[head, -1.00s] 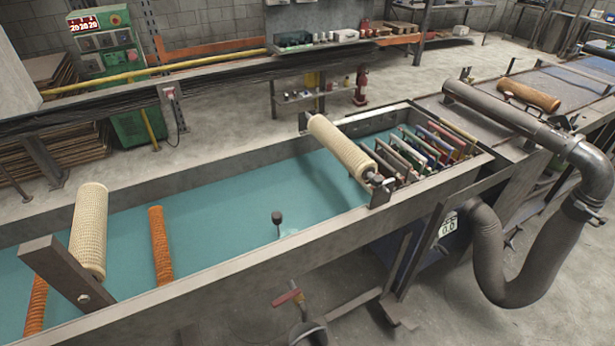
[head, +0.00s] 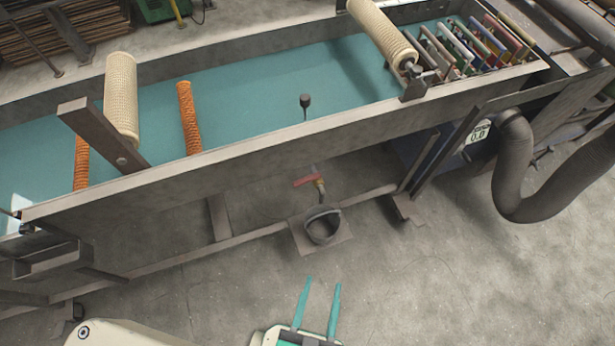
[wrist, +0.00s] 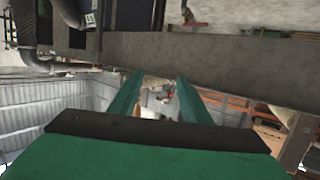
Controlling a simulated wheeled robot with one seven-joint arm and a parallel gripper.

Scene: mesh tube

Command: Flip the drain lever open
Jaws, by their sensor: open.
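The drain lever (head: 308,181) is a small red handle on a brass-coloured valve (head: 320,188), below the near wall of the long trough. It lies roughly level, pointing left from the valve. My gripper (head: 323,283) is at the bottom of the head view, with its two teal fingers apart and nothing between them. In the head picture it is below the lever and clearly apart from it. In the wrist view, the gripper fingers (wrist: 160,78) are spread, and a red handle that looks like the lever (wrist: 195,24) shows near the top edge.
A round drain cup (head: 323,228) on a floor plate stands below the valve. The trough (head: 250,152) holds teal liquid, with rollers across it. A grey hose (head: 510,170) hangs at right. A frame rail (head: 255,238) runs low along the trough. The floor in front is open.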

